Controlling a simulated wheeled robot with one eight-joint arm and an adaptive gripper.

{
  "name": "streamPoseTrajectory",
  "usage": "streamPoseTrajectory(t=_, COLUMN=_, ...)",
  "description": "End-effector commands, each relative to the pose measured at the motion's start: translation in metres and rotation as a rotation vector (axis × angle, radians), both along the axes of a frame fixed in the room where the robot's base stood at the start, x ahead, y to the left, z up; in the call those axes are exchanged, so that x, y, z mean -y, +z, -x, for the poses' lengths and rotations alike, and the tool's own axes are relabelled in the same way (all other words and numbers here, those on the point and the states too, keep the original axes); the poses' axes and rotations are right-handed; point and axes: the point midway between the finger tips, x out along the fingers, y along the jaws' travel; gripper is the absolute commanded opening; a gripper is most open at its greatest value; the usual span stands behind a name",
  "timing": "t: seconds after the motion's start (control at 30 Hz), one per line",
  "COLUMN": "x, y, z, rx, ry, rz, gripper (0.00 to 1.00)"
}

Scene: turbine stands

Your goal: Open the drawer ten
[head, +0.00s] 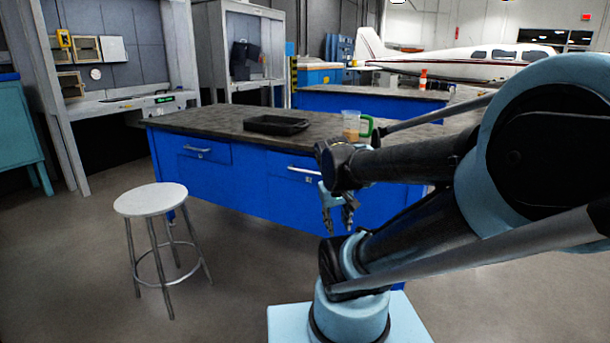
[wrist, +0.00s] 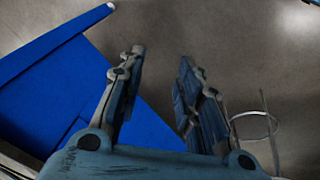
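The blue workbench (head: 240,196) has a left drawer (head: 204,150) and a right drawer (head: 290,166), each with a silver handle; both look shut. No number is readable, so I cannot tell which is drawer ten. My gripper (head: 338,226) points down in front of the bench, below and right of the right handle (head: 303,170), and appears apart from it. In the wrist view my gripper (wrist: 162,58) is open with nothing between its fingers. Blue bench panels (wrist: 75,100) lie at its left there; no handle is clearly identifiable.
A white-topped stool (head: 150,199) stands in front of the bench's left side; its legs show in the wrist view (wrist: 255,114). A black tray (head: 275,125) and a clear jug (head: 351,124) with a green handle sit on the bench top. Floor between stool and arm is clear.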

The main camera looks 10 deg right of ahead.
Motion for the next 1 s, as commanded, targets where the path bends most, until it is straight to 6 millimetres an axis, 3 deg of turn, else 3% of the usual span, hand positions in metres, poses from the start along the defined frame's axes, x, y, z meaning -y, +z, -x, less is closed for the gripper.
streamPoseTrajectory(t=0.5, x=0.019, y=0.026, z=-0.124, rx=0.09, ry=0.161, rz=0.329, gripper=0.32)
streamPoseTrajectory(t=1.0, x=-0.006, y=0.03, z=-0.243, rx=0.206, ry=0.324, rz=0.637, gripper=0.32)
